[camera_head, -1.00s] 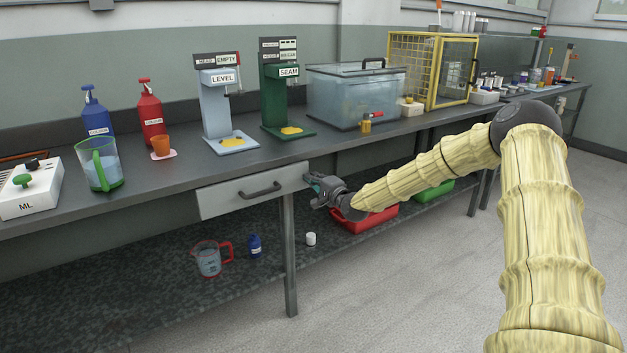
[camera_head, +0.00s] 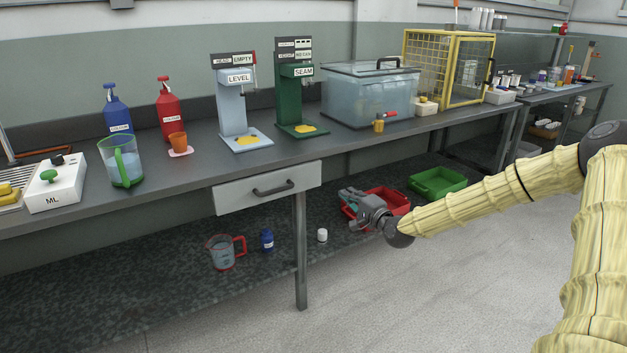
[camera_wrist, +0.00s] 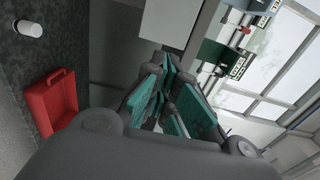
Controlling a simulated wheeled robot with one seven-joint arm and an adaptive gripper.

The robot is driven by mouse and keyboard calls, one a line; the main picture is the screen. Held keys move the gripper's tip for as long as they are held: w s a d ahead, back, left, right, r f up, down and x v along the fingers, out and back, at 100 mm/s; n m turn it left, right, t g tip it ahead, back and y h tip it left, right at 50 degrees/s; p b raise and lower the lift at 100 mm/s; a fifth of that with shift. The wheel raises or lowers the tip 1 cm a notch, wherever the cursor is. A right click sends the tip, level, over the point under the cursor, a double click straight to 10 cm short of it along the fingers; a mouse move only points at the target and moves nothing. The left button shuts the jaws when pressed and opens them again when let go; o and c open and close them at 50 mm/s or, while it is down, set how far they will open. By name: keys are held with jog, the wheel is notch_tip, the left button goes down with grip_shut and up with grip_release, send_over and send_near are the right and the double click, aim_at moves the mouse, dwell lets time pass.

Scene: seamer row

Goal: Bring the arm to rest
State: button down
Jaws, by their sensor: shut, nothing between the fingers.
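My gripper (camera_head: 347,200) is at the end of my yellow-sleeved arm, in front of the bench and below the worktop's height. In the head view it overlaps the red tray on the lower shelf. The wrist view shows its teal-padded fingers (camera_wrist: 168,95) drawn together with nothing between them. It appears apart from the bench and the drawer.
The lower shelf bears a red tray (camera_head: 392,196), a green tray (camera_head: 437,182), a red-handled jug (camera_head: 222,252), and a white pot (camera_head: 322,235). The floor (camera_head: 430,300) in front is clear.

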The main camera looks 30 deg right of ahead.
jog(key=s+a+f+n+g+y, duration=0.1)
jog(key=s+a+f+n+g, duration=0.15)
jog(key=a+f, duration=0.45)
jog(key=s+a+f+n+g+y, duration=0.1)
jog(key=s+a+f+n+g, duration=0.15)
jog(key=a+f, duration=0.5)
jog(key=s+a+f+n+g, duration=0.3)
jog(key=s+a+f, duration=0.2)
jog(key=s+f, duration=0.3)
jog(key=s+a+f+n+g+h, duration=0.1)
jog(key=s+a+f+n+g, duration=0.15)
jog(key=s+a+f, duration=0.6)
jog(key=s+a+f+n+g, duration=0.2)
jog(key=s+f+n+g, duration=0.15)
jog(key=s, duration=0.85)
jog(key=s+a+f+n+g+h, duration=0.1)
jog(key=s+f+n+g+h, duration=0.2)
jog(key=s, duration=1.4)
notch_tip(320, 180, up, 23)
jog(key=g+y+p, duration=0.1)
jog(key=p, duration=2.2)
